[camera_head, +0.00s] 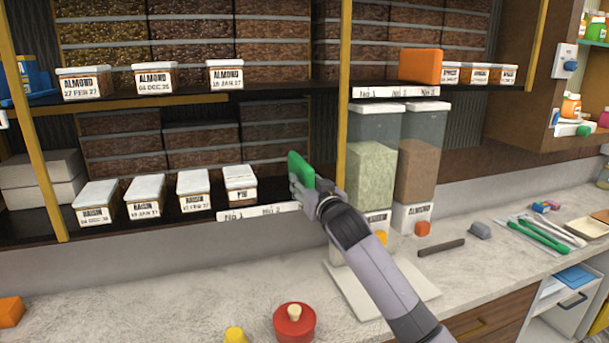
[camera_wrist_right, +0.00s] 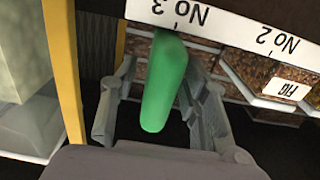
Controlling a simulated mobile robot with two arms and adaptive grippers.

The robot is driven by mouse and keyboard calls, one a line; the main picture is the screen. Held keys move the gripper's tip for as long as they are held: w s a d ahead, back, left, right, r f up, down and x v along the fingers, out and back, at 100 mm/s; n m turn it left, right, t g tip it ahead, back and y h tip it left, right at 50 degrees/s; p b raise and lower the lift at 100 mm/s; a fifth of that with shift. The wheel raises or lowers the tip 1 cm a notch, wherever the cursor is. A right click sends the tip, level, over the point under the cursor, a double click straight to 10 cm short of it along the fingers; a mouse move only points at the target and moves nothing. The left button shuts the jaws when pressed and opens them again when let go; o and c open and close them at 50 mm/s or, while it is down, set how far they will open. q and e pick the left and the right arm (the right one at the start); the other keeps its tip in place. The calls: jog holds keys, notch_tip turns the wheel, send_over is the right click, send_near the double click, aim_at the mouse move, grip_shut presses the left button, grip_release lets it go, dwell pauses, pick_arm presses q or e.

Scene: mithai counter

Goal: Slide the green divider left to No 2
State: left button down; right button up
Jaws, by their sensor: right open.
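The green divider (camera_head: 300,169) stands on the lower shelf, at the right end of the number strip (camera_head: 250,212). In the right wrist view the divider (camera_wrist_right: 165,85) lines up with the No 3 mark, and No 2 (camera_wrist_right: 278,40) is to the right there. My right gripper (camera_head: 305,190) is open around the divider, with one finger on each side; the wrist view shows the fingers (camera_wrist_right: 160,100) with gaps to it. In the head view the arm covers the strip's right end. My left gripper is not in view.
A fig box (camera_head: 240,184) and several raisin boxes (camera_head: 146,197) stand left of the divider, the fig box nearest. A yellow post (camera_head: 343,90) and clear dispensers (camera_head: 372,160) are to its right. The upper shelf holds an orange divider (camera_head: 420,66).

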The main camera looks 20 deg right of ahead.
jog(key=shift+w+a, duration=0.1)
jog(key=shift+w, duration=1)
jog(key=shift+c, duration=0.6)
grip_shut()
